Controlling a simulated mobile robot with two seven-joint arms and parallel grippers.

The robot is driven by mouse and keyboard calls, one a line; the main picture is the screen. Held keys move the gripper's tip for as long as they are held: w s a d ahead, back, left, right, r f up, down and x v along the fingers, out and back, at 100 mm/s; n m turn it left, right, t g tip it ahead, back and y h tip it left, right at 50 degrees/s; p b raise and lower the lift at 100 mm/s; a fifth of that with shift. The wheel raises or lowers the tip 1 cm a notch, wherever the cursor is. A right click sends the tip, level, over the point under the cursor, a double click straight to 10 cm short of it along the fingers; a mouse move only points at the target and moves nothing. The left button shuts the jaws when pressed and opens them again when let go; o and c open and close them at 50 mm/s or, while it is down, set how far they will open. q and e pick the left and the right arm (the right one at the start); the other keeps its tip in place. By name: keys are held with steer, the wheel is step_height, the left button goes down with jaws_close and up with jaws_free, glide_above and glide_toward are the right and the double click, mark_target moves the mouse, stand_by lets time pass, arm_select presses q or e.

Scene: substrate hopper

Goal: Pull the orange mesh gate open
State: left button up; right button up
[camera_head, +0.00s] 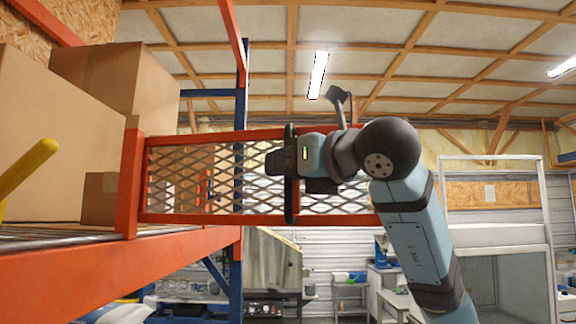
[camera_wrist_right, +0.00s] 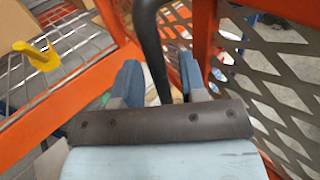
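The orange mesh gate (camera_head: 222,178) has an orange frame and diamond mesh. In the head view it extends rightward from an orange post at the shelf front, standing out past the shelf. A black upright handle bar (camera_head: 289,205) runs across it. My right gripper (camera_head: 275,162) is at this bar, level with the gate's upper part. In the right wrist view the black bar (camera_wrist_right: 150,45) passes between the two fingers, which look apart with some room beside it. Mesh also shows there at the right (camera_wrist_right: 265,75). My left gripper is out of view.
Cardboard boxes (camera_head: 120,78) stand on the shelf at the left, behind its orange beam (camera_head: 100,270). A yellow handle (camera_head: 28,170) sticks up at the left edge. A white framed cabinet (camera_head: 500,235) stands at the back right. Open room lies right of the gate.

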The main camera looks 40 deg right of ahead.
steer(key=shift+s, duration=0.1)
steer(key=s+d+b, duration=0.1)
steer(key=s+b, duration=0.2)
steer(key=s, duration=1)
steer(key=shift+s+d, duration=0.25)
steer(key=shift+s, duration=0.05)
